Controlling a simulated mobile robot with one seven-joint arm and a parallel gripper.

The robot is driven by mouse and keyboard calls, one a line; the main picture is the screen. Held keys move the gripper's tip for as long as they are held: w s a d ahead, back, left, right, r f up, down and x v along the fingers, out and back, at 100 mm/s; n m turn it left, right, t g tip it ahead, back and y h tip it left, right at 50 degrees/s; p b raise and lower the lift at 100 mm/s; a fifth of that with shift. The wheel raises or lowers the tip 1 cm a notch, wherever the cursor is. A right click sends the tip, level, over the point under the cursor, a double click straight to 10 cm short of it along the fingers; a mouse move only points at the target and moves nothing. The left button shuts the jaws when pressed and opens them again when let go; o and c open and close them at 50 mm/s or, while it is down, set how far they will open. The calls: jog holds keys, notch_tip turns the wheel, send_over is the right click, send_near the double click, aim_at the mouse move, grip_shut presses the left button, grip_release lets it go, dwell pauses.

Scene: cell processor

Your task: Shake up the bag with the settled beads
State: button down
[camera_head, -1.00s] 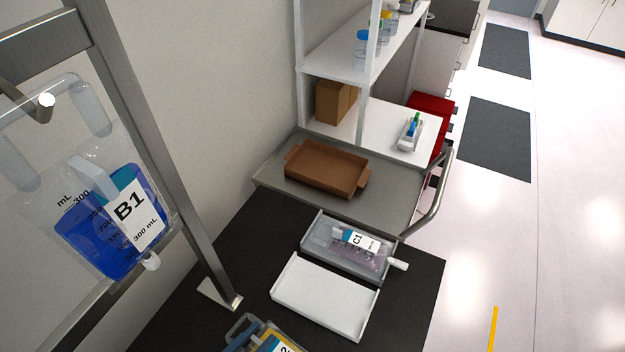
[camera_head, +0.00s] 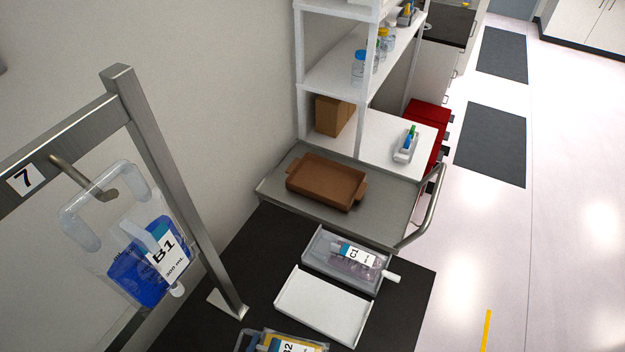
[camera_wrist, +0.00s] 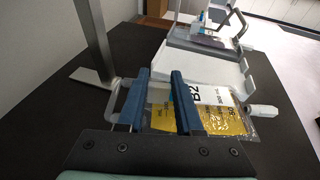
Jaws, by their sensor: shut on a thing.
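My gripper (camera_wrist: 160,100) has two blue fingers, shut on the clear upper part of the B2 bag (camera_wrist: 228,120), between its handle and label. The B2 bag holds yellow contents and has a white label; it shows only partly at the bottom edge of the head view (camera_head: 290,345). The C1 bag (camera_head: 352,258), clear with pale purple contents, lies in a grey tray (camera_head: 318,266). The B1 bag (camera_head: 150,270), with blue contents, hangs from a metal hook (camera_head: 85,180). I cannot make out beads in any bag.
An empty white tray (camera_head: 322,306) sits on the black table (camera_head: 228,335) beside the grey tray. A metal stand (camera_head: 172,180) rises at the left. Behind is a cart (camera_head: 385,215) with a brown tray (camera_head: 326,182), then white shelves. Open floor lies to the right.

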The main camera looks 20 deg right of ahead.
jog(key=shift+s+r+n+t+y+p, duration=0.1)
jog(key=shift+n+t+y+p, duration=0.5)
jog(key=shift+n+y, duration=0.45)
jog(key=shift+f+n+t+y+b, duration=0.2)
jog(key=shift+n+t+y, duration=0.2)
jog(key=shift+y, duration=0.2)
jog(key=shift+f+n+t+y+b, duration=0.15)
jog(key=shift+n+t+y, duration=0.15)
jog(key=shift+n+y, duration=0.2)
jog(key=shift+n+t+y+b, duration=0.3)
jog(key=shift+n+y+b, duration=0.6)
jog(key=shift+y, duration=0.25)
jog(key=shift+f+n+y+b, duration=0.1)
jog(key=shift+n+y+b, duration=0.55)
jog(key=shift+y+b, duration=0.3)
jog(key=shift+r+n+y, duration=0.35)
jog(key=shift+n, duration=0.05)
jog(key=shift+b, duration=0.35)
